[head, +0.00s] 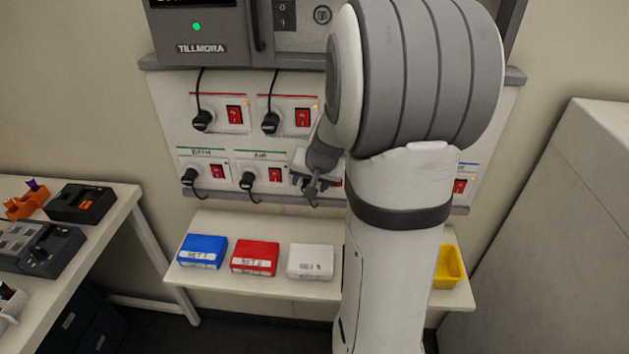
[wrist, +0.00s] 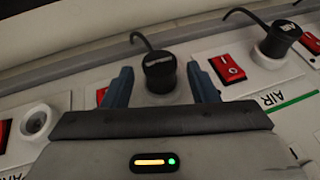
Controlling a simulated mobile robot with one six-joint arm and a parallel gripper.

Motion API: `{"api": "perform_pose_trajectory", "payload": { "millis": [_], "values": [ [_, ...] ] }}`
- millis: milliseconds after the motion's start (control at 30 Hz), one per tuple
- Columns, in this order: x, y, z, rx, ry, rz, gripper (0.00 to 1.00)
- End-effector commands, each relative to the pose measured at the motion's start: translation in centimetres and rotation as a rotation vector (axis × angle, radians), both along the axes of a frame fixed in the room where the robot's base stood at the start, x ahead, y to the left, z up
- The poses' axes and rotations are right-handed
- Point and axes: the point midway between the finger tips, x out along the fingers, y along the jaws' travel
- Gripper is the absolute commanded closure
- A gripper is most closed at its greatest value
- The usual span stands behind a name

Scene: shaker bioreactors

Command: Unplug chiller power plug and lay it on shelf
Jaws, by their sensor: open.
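A black plug (wrist: 158,72) with a cord stands in a socket on the wall panel, between the two fingers of my gripper (wrist: 160,86). My gripper is open, with one finger on each side of the plug and small gaps visible. In the head view my gripper (head: 312,190) is at the lower socket row, right of the AIR plug (head: 248,181). The label of the plug between my fingers is hidden, so I cannot confirm it is the chiller's. The white shelf (head: 185,277) lies below the panel.
The AIR plug also shows in the wrist view (wrist: 278,38), close by. An empty socket (wrist: 35,122) is on the other side. A blue box (head: 201,251), red box (head: 255,257), white box (head: 311,261) and yellow bin (head: 448,268) stand on the shelf. My arm hides the shelf between white and yellow.

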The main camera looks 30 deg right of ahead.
Motion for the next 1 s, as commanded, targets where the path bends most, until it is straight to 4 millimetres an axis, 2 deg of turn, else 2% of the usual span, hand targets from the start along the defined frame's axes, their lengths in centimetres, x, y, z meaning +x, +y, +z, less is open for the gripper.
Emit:
{"api": "perform_pose_trajectory", "payload": {
  "millis": [267,867,1000],
  "values": [
    [0.07,-0.03,-0.04,0.0,-0.001,-0.001,0.47],
    [-0.01,-0.08,-0.09,0.0,0.001,-0.002,0.96],
    [-0.07,-0.05,-0.11,0.001,0.001,-0.002,0.97]
  ]
}}
